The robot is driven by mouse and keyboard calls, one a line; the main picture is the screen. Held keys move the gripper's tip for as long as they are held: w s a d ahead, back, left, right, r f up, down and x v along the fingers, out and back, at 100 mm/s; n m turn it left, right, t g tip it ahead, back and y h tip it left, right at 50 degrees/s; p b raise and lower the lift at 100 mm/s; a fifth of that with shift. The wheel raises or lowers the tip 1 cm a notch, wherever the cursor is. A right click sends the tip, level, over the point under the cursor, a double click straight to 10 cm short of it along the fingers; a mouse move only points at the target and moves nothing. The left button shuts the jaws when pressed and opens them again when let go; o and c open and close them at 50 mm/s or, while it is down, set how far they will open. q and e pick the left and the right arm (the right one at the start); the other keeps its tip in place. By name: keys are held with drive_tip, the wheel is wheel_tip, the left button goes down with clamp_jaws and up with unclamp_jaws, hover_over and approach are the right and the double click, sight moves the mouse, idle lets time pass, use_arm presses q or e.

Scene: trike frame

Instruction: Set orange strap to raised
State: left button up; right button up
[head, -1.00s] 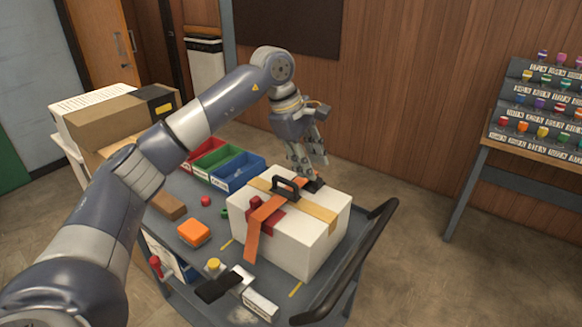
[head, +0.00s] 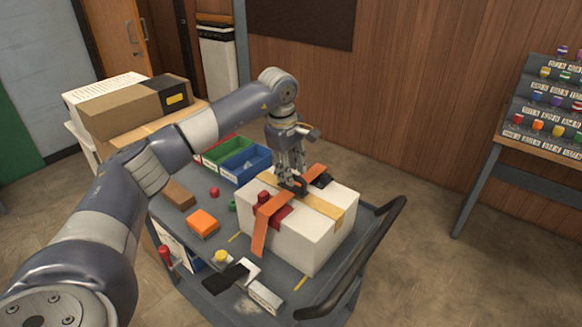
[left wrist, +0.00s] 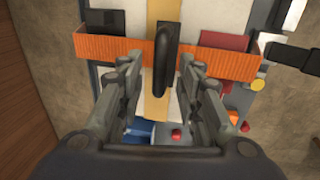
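An orange strap (head: 270,210) runs across the top of a white box (head: 325,235) and hangs over its near-left edge. In the left wrist view, the strap (left wrist: 220,62) crosses the box top, passing by the black handle (left wrist: 166,62). A tan strap (head: 325,212) crosses it on the box. My left gripper (head: 290,183) points down over the middle of the box, at the handle. In the left wrist view, its fingers (left wrist: 158,65) are apart, one on each side of the handle, close to the orange strap. Contact cannot be told. My right gripper is not in view.
The box stands on a grey cart with a black push handle (head: 375,255). Green (head: 233,155) and blue (head: 250,165) bins, an orange block (head: 202,222) and a black-and-silver item (head: 230,277) lie around it. Cardboard boxes (head: 125,105) stand at left.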

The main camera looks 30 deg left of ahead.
use_arm(q)
drive_tip(key=shift+f, duration=0.25)
clamp_jaws()
drive_tip(key=shift+w+r, duration=0.1)
